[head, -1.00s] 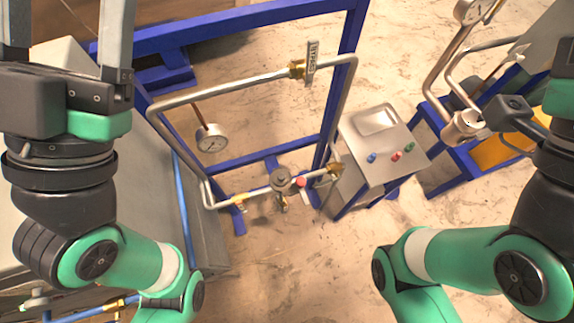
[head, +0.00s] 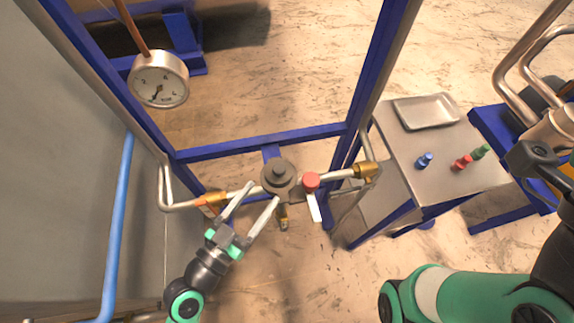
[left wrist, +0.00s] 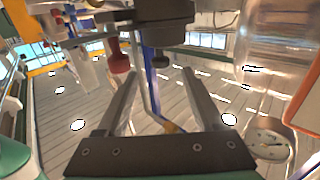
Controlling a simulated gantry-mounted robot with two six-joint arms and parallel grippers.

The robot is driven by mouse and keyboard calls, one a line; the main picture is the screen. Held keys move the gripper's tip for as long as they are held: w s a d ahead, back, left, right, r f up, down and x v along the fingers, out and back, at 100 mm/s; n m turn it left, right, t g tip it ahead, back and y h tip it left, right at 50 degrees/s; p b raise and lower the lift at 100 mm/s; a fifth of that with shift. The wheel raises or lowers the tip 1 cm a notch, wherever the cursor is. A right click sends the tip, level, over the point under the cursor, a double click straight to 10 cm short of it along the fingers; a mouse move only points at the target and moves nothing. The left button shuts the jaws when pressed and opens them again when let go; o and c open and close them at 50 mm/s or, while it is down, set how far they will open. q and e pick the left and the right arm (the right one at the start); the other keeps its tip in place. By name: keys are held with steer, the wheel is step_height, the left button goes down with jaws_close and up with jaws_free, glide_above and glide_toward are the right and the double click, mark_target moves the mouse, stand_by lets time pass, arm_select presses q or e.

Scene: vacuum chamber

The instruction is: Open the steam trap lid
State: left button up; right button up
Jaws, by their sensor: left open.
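The steam trap (head: 270,182) is a round dark grey body on the horizontal pipe. Its lid (head: 279,172) is a grey disc with a small knob on top and looks seated. My left gripper (head: 262,192) is open and empty, with its two fingers pointing at the trap from the front left. I cannot tell whether a fingertip touches it. In the left wrist view the dark trap (left wrist: 165,22) is just beyond the open fingers (left wrist: 162,75). My right arm shows at the right edge; its gripper fingers are out of view.
A pressure gauge (head: 159,80) is at upper left. The blue frame (head: 262,141) runs behind the pipe.

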mark_target(283, 165)
arm_select(q)
steer(key=x, duration=1.1)
steer(key=shift+w+d+r+b, duration=0.15)
steer(key=shift+w+b, duration=0.15)
jaws_close()
stand_by(0.9)
